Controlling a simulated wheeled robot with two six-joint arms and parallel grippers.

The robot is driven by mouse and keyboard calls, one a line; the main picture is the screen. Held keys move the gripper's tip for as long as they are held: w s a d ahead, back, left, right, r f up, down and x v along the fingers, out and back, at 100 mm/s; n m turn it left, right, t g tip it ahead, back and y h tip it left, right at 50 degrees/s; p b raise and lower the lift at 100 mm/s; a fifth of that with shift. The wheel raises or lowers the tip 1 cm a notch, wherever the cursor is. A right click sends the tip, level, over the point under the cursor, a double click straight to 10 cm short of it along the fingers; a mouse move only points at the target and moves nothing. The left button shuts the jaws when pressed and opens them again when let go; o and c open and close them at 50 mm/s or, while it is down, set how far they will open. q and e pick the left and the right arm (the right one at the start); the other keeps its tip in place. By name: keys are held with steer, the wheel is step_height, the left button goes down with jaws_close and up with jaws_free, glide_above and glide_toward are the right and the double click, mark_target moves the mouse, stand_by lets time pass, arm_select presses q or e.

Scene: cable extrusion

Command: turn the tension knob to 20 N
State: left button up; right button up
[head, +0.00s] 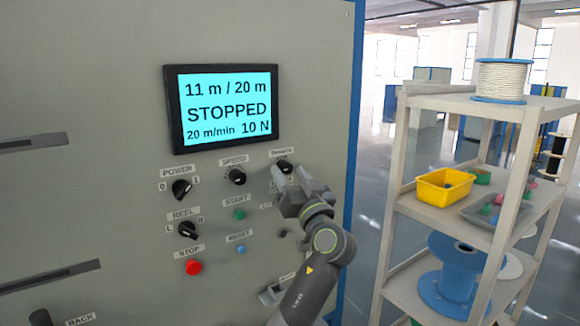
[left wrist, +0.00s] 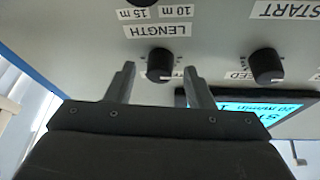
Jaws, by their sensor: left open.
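The tension knob (head: 284,167) is a black round knob at the upper right of the grey panel, under a label partly readable as TENSION. My left gripper (head: 289,178) is open in front of it. In the left wrist view, which is upside down, the same black knob (left wrist: 160,66) stands between the two separated fingers (left wrist: 162,78), with a small gap on each side. Its own label is hidden there. The display (head: 222,106) reads 11 m / 20 m, STOPPED, 20 m/min, 10 N. My right gripper is not in view.
The speed knob (head: 237,176) is just left of the tension knob. The START (head: 239,214), RESET (head: 241,249) and STOP (head: 193,267) buttons sit lower. A LENGTH label (left wrist: 157,30) is close by. A shelf (head: 420,103) with spools and bins stands right.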

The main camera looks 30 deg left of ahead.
arm_select(q)
steer(key=shift+w+a, duration=0.1)
steer(key=shift+a, duration=0.05)
steer(key=shift+r, duration=0.1)
steer(key=c, duration=1)
steer(key=shift+r+m+t+h+p, duration=0.15)
steer(key=shift+m+t+h+p, duration=0.5)
steer(key=shift+m, duration=0.45)
steer(key=m+h+p, duration=0.1)
steer(key=m+p, duration=0.2)
steer(key=m+t+h+p, duration=0.1)
steer(key=m+h+p, duration=0.1)
steer(key=m+p, duration=0.2)
steer(key=m+h+p, duration=0.1)
steer(key=m+p, duration=0.2)
steer(key=p, duration=0.1)
steer(key=shift+s+a+r, duration=0.1)
steer(key=shift+s+r, duration=0.2)
steer(key=shift+r, duration=0.1)
steer(key=shift+f+m+h+p, duration=0.15)
steer(key=shift+m+h+p, duration=0.4)
steer(key=shift+m+p, duration=0.85)
